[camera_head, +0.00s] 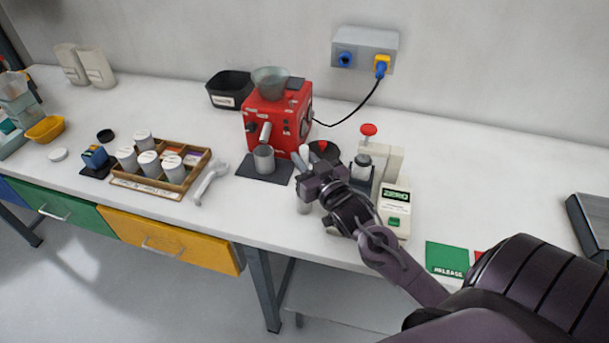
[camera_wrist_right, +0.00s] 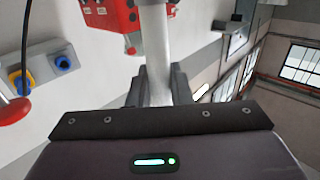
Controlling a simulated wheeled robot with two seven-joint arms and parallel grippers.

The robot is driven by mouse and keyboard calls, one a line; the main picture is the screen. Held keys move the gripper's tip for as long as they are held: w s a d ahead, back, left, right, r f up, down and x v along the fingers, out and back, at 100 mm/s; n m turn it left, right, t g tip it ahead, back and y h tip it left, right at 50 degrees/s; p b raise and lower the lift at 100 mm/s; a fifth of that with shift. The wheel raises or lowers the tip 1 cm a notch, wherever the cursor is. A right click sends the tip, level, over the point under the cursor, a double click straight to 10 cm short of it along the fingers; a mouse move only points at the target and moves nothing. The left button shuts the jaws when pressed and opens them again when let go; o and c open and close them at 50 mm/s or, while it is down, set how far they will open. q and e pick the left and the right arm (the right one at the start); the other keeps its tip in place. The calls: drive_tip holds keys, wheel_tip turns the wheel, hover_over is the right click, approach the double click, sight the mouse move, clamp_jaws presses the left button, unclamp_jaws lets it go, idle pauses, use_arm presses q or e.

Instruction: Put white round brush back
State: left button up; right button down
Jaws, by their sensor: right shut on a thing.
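My right gripper (camera_head: 306,183) is shut on a pale, slim round thing, which I take to be the white round brush (camera_head: 304,152). The brush is held roughly upright over the bench, in front of the red machine's right side. Its white top shows above the gripper and a grey lower end below; the middle is hidden by the fingers. In the right wrist view its light shaft (camera_wrist_right: 156,50) runs between the two dark fingers. I cannot tell whether its lower end touches the bench. My left gripper is not in view.
A red grinder (camera_head: 270,118) with a metal cup (camera_head: 264,159) stands just left. A black round container (camera_head: 325,149) and a scale marked ZERO (camera_head: 394,205) are close behind and right.

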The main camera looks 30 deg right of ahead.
wheel_tip(320, 180, down, 2)
drive_tip(key=shift+w+f, duration=0.1)
drive_tip(key=shift+f, duration=0.05)
wheel_tip(320, 180, down, 4)
drive_tip(key=shift+r+p, duration=0.1)
drive_tip(key=shift+p, duration=0.25)
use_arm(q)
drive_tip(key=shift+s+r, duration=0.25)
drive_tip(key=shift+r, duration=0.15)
use_arm(e)
drive_tip(key=shift+f, duration=0.2)
drive_tip(key=shift+f, duration=0.15)
drive_tip(key=c, duration=1.3)
unclamp_jaws()
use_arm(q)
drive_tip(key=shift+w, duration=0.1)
